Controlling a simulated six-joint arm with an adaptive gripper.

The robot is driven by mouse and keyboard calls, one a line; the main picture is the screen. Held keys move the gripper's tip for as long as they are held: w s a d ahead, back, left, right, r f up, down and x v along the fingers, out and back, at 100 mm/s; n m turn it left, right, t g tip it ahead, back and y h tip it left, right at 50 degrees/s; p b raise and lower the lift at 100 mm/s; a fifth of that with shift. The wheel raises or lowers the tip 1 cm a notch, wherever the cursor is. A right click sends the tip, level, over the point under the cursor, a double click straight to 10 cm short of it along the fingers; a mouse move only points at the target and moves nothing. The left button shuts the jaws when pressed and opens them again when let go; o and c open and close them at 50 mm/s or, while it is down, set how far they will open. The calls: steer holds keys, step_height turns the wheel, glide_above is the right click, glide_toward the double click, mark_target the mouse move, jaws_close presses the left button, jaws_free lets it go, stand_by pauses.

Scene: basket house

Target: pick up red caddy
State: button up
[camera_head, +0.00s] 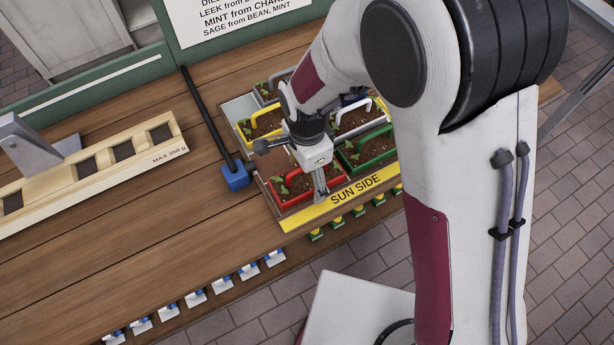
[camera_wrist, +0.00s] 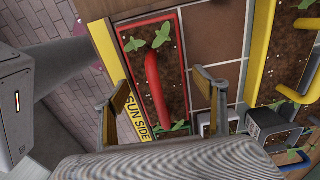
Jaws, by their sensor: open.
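The red caddy (camera_head: 283,203) is a soil-filled box with seedlings and a raised red handle. It stands at the near left corner of the tray, beside the yellow SUN SIDE strip. In the wrist view, the red caddy (camera_wrist: 176,17) shows its handle running lengthwise. My gripper (camera_head: 321,190) is over this caddy, pointing down. In the wrist view, my gripper (camera_wrist: 164,88) is open, with one finger on each side of the red handle. Nothing is held. I cannot tell how far the fingertips are above the soil. The arm hides part of the tray.
A green caddy (camera_head: 380,160) stands right of the red one, a yellow caddy (camera_head: 244,135) behind it, with white-handled ones further back. A blue block (camera_head: 236,178) with a black rod lies left of the tray. A wooden slotted rack (camera_head: 95,165) stands further left. Bare tabletop lies between.

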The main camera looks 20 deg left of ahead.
steer(key=c, duration=1.4)
steer(key=shift+r, duration=0.15)
steer(key=shift+r, duration=4.9)
